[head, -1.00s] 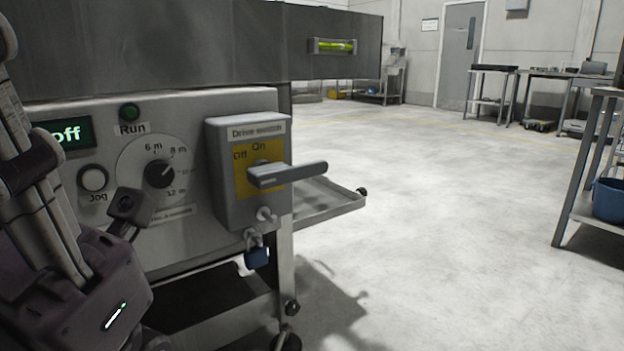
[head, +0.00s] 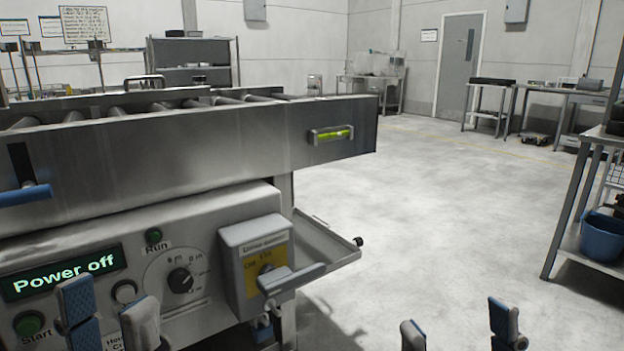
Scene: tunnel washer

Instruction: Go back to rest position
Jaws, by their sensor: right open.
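My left gripper (head: 108,308) is at the lower left of the head view, its two blue-and-grey fingers pointing up and apart with nothing between them. It is in front of the control panel and hides part of its lower area. My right gripper (head: 458,325) shows at the bottom right of centre. Its fingers are wide apart and empty, with bare floor behind them. The control panel (head: 205,262) carries a display (head: 62,273) reading "Power off". The drive switch box (head: 238,262) has a grey lever handle (head: 292,278) sticking out to the right.
The washer's steel frame with rollers (head: 210,143) fills the left. A side tray (head: 325,243) juts out right of the panel. A rack with a blue bucket (head: 603,237) stands at the right edge. Open floor (head: 430,210) lies between.

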